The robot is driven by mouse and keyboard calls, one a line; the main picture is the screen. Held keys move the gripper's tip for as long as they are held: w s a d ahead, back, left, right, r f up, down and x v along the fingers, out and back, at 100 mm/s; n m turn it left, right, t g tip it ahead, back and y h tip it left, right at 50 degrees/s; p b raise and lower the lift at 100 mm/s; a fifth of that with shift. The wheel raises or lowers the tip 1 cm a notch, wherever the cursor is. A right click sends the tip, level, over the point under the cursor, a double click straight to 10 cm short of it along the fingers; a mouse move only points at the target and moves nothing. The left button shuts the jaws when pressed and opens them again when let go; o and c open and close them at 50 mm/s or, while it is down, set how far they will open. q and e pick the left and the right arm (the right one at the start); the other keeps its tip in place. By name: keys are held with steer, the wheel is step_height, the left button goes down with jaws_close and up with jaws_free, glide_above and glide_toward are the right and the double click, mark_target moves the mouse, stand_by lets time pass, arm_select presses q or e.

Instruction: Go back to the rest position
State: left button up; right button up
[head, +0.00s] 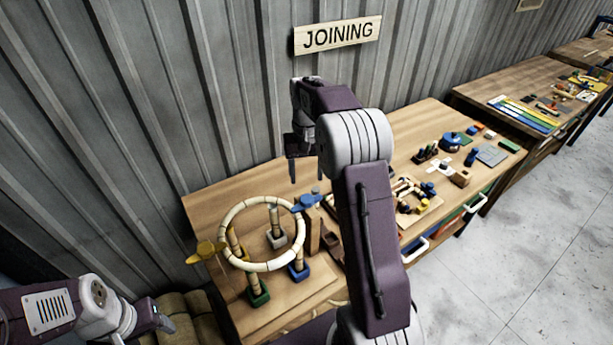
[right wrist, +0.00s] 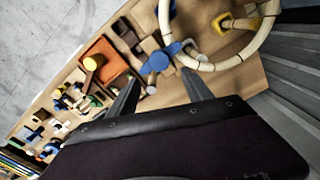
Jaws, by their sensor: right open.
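My right gripper (head: 305,178) is open and empty. It hangs above the back of the joining table, near the wall. In the right wrist view its two fingers (right wrist: 160,90) are spread apart with nothing between them. My left gripper (head: 160,320) is at the lower left, beside the table; its jaws are too small to judge. A pale segmented rattan ring (head: 250,267) rests around upright posts on the table; part of it shows in the right wrist view (right wrist: 215,68). A blue clamp-like piece (head: 310,202) and a yellow one (head: 206,250) sit at its sides.
The wooden table (head: 215,200) stands against a corrugated wall (head: 180,100) with a JOINING sign (head: 338,35). Several tools and blocks crowd its right half. Another table (head: 490,80) stands further right. The floor (head: 540,220) on the right is clear.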

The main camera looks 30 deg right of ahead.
steer(key=shift+r, duration=0.25)
steer(key=s+a+f+n+t, duration=0.1)
steer(key=s+a+f+n, duration=0.15)
steer(key=s+a, duration=0.4)
steer(key=s+a+f+n+t, duration=0.15)
steer(key=s+a+f, duration=0.25)
steer(key=s, duration=0.5)
steer(key=s+f+g+b, duration=0.1)
steer(key=s+f+b, duration=0.3)
steer(key=f+b, duration=0.7)
step_height(320, 180, down, 2)
steer(key=shift+a+f, duration=0.1)
steer(key=shift+a, duration=0.3)
